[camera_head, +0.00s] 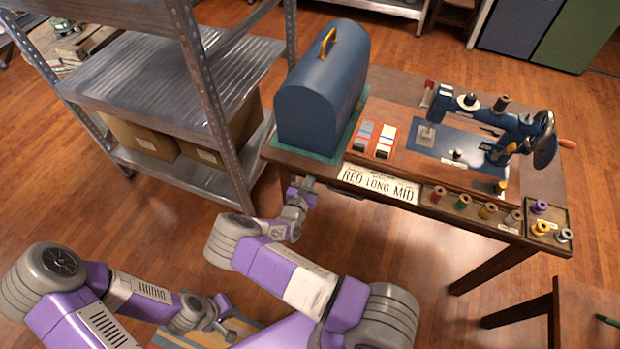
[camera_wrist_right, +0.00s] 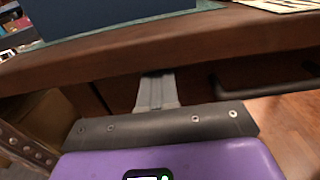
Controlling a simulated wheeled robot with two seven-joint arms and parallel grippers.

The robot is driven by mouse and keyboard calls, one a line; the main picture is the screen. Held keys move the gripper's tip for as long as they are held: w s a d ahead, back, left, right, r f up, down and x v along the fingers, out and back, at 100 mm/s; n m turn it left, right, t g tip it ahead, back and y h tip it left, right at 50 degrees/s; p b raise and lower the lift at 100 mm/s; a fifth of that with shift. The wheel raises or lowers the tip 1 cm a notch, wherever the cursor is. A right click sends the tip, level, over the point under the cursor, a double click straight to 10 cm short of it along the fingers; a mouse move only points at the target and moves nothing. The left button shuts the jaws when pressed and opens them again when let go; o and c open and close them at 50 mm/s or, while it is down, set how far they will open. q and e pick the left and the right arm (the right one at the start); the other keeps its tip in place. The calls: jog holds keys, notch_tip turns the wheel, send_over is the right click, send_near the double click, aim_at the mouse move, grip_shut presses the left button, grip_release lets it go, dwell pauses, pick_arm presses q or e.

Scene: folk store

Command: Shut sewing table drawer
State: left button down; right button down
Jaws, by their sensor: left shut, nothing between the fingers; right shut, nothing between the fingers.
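The sewing table (camera_head: 548,185) stands at the right in the head view, with a blue sewing machine (camera_head: 480,125) on top. In the right wrist view its wooden top edge (camera_wrist_right: 130,57) crosses the picture. A dark bar handle (camera_wrist_right: 265,91) and a dark front, seemingly the drawer's, show below that edge; how far the drawer stands out cannot be told. My right gripper (camera_head: 304,186) is shut and empty at the table's left front, its fingertips (camera_wrist_right: 157,78) just under the top edge; contact is unclear. My left gripper (camera_head: 222,314) is shut and empty, low and away from the table.
A blue domed case (camera_head: 325,95) stands on the table's left end. A label plate (camera_head: 378,184) and several thread spools line the front. A metal shelf (camera_head: 175,75) with cardboard boxes stands close left. A wooden stool or small table (camera_head: 585,315) is at lower right.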

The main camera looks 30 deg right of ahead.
jog(key=shift+w+d+r, duration=0.15)
jog(key=shift+d+r, duration=0.05)
jog(key=shift+d, duration=0.05)
jog(key=p+v, duration=0.3)
jog(key=v, duration=1.1)
jog(key=shift+a+f, duration=0.2)
jog(key=shift+a, duration=0.1)
